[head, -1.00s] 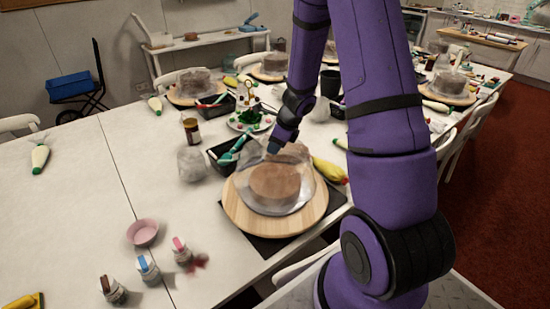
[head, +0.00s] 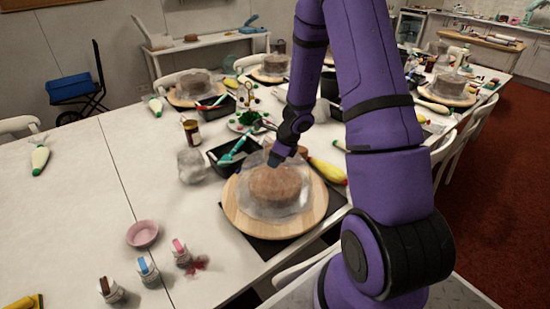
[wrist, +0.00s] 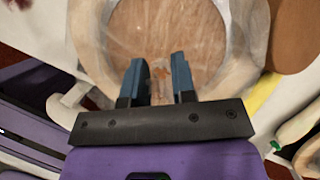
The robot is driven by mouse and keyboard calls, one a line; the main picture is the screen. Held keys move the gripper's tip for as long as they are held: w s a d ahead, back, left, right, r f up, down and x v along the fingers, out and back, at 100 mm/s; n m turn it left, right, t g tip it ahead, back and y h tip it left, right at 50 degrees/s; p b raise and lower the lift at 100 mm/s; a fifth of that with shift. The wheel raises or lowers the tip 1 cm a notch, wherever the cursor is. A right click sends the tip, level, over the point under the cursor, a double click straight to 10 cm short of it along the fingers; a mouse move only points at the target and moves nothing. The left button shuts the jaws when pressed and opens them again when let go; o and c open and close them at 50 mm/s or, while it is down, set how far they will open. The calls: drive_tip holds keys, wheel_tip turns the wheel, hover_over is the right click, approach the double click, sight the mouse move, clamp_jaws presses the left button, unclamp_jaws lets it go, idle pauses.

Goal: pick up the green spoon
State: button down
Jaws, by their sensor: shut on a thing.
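A teal-green handled utensil (head: 233,151) leans in a black bin (head: 217,164) behind and left of the nearest cake; its far end is too small to identify as a spoon. My gripper (head: 276,160) is over that cake (head: 275,184), at the top of a clear dome cover (head: 247,200), away from the utensil. In the wrist view, the two blue fingers of my gripper (wrist: 160,80) stand on either side of a small clear piece, apparently the cover's knob. The utensil does not clearly show there.
The cake stands on a round wooden board (head: 237,219). A yellow piping bag (head: 328,171) lies to its right, a crumpled clear bag (head: 191,166) to its left. A pink bowl (head: 142,234) and several small jars stand front left. The left tabletop is mostly free.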

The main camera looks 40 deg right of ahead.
drive_tip(key=shift+f, duration=0.2)
drive_tip(key=c, duration=0.9)
unclamp_jaws()
drive_tip(key=shift+c, duration=0.2)
drive_tip(key=shift+r, duration=0.1)
